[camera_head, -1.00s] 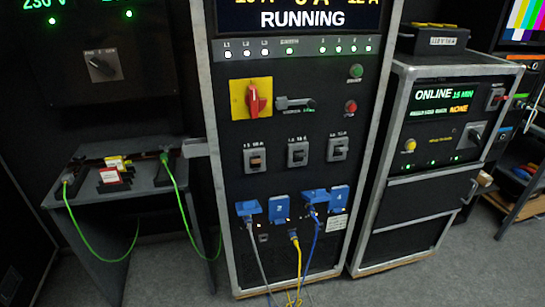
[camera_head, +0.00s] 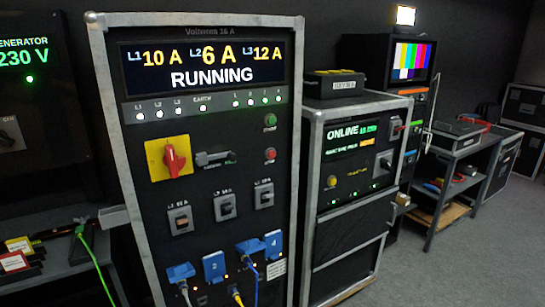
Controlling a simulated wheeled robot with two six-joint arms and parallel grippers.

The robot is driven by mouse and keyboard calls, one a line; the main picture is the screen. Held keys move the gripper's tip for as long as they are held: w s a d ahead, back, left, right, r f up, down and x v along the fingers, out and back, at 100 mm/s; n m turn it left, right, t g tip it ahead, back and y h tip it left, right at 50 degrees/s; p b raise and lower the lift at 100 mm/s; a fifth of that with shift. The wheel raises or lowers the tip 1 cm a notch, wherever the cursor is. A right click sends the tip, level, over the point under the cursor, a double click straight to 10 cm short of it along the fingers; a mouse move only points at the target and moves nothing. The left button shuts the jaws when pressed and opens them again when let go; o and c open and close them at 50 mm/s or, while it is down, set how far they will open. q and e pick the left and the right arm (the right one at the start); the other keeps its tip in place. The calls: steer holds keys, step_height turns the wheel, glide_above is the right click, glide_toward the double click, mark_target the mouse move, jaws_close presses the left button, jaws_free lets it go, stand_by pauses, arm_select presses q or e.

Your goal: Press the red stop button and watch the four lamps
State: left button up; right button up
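The red stop button (camera_head: 270,155) is a small round red button on the right side of the black power cabinet (camera_head: 128,210), below a green button (camera_head: 270,121). A display (camera_head: 203,66) at the cabinet's top reads RUNNING, with 10 A, 6 A and 12 A. Below it is a lamp strip. The four lamps (camera_head: 257,101) at its right, numbered 1 to 4, are lit green. Neither of my grippers is in view.
A red rotary switch on a yellow plate (camera_head: 153,152) and three breakers are on the cabinet. Blue sockets (camera_head: 214,267) with cables are low down. A UPS cabinet (camera_head: 309,230) reading ONLINE stands right. A side table (camera_head: 75,264) is left. Floor at the lower right is clear.

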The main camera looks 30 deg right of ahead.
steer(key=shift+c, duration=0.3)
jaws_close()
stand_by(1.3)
